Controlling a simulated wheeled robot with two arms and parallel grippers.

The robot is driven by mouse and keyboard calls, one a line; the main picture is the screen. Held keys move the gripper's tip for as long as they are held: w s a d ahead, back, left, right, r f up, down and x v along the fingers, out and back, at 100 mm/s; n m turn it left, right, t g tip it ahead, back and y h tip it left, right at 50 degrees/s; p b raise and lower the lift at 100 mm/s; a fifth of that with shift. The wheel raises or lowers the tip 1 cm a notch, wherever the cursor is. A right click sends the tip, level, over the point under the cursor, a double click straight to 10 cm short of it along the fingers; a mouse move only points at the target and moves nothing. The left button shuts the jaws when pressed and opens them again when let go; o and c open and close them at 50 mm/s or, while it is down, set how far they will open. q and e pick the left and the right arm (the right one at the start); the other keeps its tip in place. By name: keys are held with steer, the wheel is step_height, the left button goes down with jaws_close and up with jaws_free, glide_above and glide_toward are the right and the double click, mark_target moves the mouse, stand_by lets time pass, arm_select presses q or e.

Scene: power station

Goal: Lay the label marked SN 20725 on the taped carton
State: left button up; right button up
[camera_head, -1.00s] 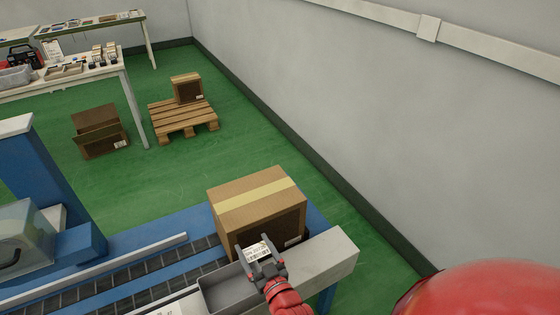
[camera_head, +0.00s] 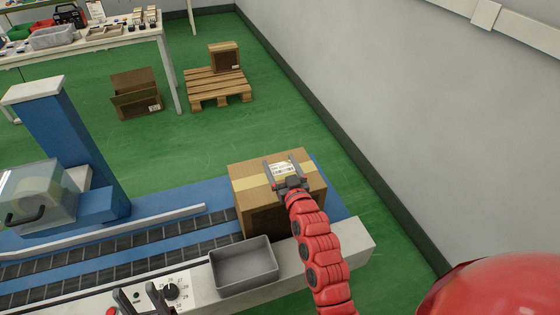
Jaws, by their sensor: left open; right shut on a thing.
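The taped carton (camera_head: 246,186) is brown with a yellow tape strip across its top, and stands at the right end of the conveyor. My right gripper (camera_head: 284,172) is shut on a white label (camera_head: 281,168) with dark print, too small to read here. The label is over the carton's top, by the tape; whether it touches the top I cannot tell. My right gripper and arm hide part of the carton's top and front. My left gripper (camera_head: 140,296) is open and empty at the bottom edge, in front of the control panel.
A grey tray (camera_head: 244,274), which looks empty, sits on the white ledge in front of the carton. A conveyor (camera_head: 120,251) runs to the left, beside a blue post (camera_head: 72,150). A pallet (camera_head: 219,93) with a box and an open carton (camera_head: 136,104) stand behind on the green floor.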

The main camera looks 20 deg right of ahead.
step_height(320, 180, down, 8)
steer(key=b, duration=0.5)
steer(key=shift+f, duration=0.1)
steer(key=o, duration=1)
steer(key=shift+o, duration=0.2)
step_height(320, 180, up, 9)
steer(key=p, duration=0.4)
steer(key=shift+p, duration=0.4)
